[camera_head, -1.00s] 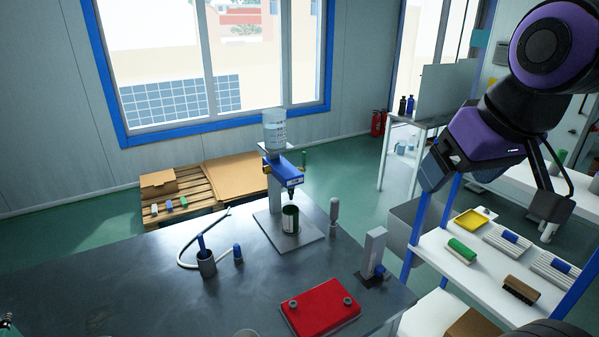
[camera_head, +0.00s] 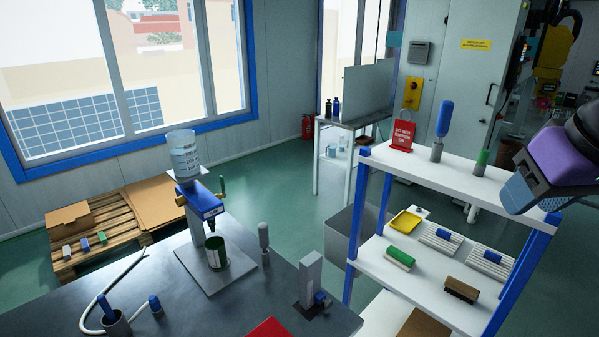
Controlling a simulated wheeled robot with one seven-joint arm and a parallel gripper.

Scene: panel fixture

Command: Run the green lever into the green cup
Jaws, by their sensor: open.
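The green lever (camera_head: 222,187) stands upright on the right side of the blue dispenser head (camera_head: 203,208). A clear bottle (camera_head: 184,155) sits upside down on top of the dispenser. The dark green cup (camera_head: 217,254) stands upright on the grey base plate, under the spout; its inside is too small to judge. My gripper (camera_head: 540,184) is only partly in view at the right edge, over the shelf's right end, far from lever and cup. It is open and no held object shows. Part of it is cut off by the frame.
A white shelf (camera_head: 412,164) with blue posts carries a red sign, a blue-handled tool and brushes. A grey post (camera_head: 312,280) and grey-handled tool (camera_head: 264,240) stand right of the cup. A hose (camera_head: 95,290) curls at left. A red pad (camera_head: 270,328) lies in front.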

